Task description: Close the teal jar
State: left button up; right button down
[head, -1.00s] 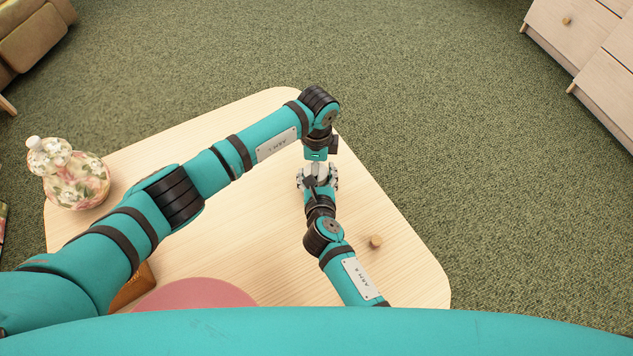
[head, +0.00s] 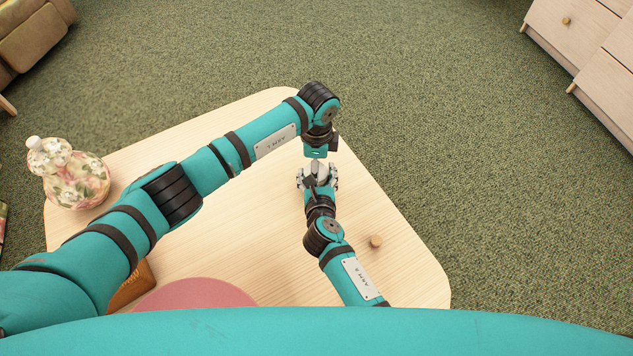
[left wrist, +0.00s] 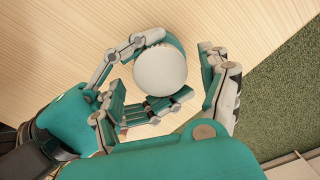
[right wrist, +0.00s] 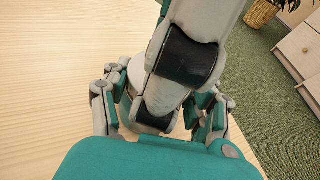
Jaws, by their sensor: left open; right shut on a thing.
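The teal jar (left wrist: 180,45) shows in the left wrist view as a teal edge under a round white top (left wrist: 160,71). I cannot tell whether the white top is a separate lid or fully seated. My right gripper (head: 318,182) is shut on the jar, its fingers around the side, near the table's right edge. My left gripper (left wrist: 168,100) is open above the jar, its fingers on either side of the white top. In the right wrist view, a left finger (right wrist: 185,60) hides most of the jar.
Drawers (head: 590,50) stand beyond, across green carpet.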

pick_arm(q)
jog(key=shift+r, duration=1.8)
jog(key=shift+c, duration=0.2)
notch_tip(320, 180, up, 4)
jog(key=shift+f, duration=0.2)
jog(key=shift+f, duration=0.1)
jog(key=shift+f, duration=3.95)
